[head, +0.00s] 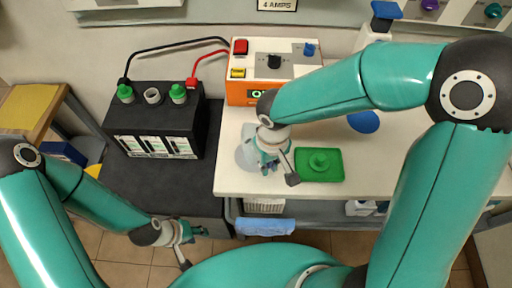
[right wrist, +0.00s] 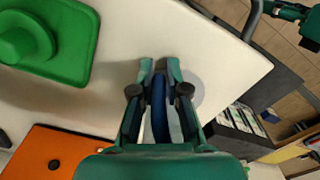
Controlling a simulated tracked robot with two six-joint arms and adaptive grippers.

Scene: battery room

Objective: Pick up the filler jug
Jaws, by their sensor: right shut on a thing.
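My right gripper (head: 268,168) is over the white bench top, left of the green tray. In the right wrist view its fingers (right wrist: 160,68) are shut on an upright blue piece (right wrist: 159,105), which looks like the handle of the filler jug. A pale, greyish round shape (head: 245,152), likely the jug's body, shows beside the gripper in the head view. The gripper hides most of it, and I cannot tell whether it is clear of the bench. My left gripper (head: 192,232) is low at the front left, away from the jug; its finger opening is too small to judge.
A green tray (head: 334,168) with a raised round piece lies right of my right gripper. Behind are an orange charger (head: 236,97) and a black battery (head: 191,121) joined by cables. A blue disc (head: 363,122) and white bottle (head: 371,38) are farther right.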

